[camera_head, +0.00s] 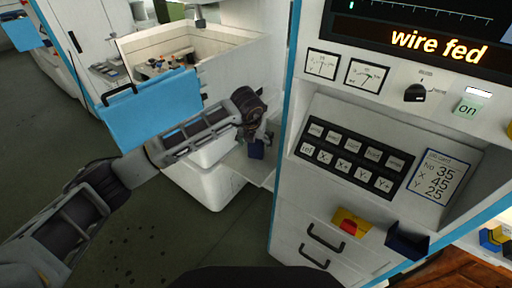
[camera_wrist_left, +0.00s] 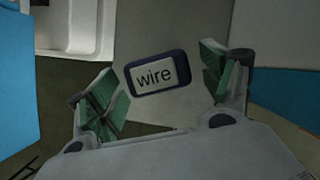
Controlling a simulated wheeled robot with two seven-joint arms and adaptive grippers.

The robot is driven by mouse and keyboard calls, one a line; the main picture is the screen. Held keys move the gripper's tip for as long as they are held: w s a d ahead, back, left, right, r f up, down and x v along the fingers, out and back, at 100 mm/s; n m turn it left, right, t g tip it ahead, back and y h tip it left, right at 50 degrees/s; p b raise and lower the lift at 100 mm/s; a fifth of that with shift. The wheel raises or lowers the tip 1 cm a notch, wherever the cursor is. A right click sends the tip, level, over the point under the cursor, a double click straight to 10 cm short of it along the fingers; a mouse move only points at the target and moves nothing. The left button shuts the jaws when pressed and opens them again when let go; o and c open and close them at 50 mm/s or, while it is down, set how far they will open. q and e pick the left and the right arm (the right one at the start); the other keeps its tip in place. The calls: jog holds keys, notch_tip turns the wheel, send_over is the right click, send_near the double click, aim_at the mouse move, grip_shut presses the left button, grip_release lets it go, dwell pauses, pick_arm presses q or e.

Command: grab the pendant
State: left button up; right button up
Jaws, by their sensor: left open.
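A small dark blue unit with a white label reading "wire" (camera_wrist_left: 158,75) lies between the fingers in the left wrist view; I take it for the pendant. In the head view a dark blue block (camera_head: 256,150) shows at the end of my left arm, beside the pale ledge. My left gripper (camera_head: 258,136) is open around it; in the left wrist view its green-padded fingers (camera_wrist_left: 162,88) stand on both sides of the unit, with gaps. The unit's underside is hidden. My right gripper is not in view.
The control cabinet (camera_head: 290,200) with buttons, drawers and a screen stands close on the right. A dark blue box (camera_head: 407,240) and a yellow-red piece (camera_head: 350,223) are on its front. A blue panel (camera_head: 150,108) and an open machine tub (camera_head: 190,50) stand behind my left arm.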

pick_arm(q)
jog(key=shift+w+f, duration=0.1)
jog(key=shift+f, duration=0.15)
jog(key=shift+c, duration=0.4)
jog(key=c, duration=1.3)
jog(key=shift+r, duration=0.2)
jog(key=shift+r+b, duration=1.1)
jog(key=shift+r, duration=3.75)
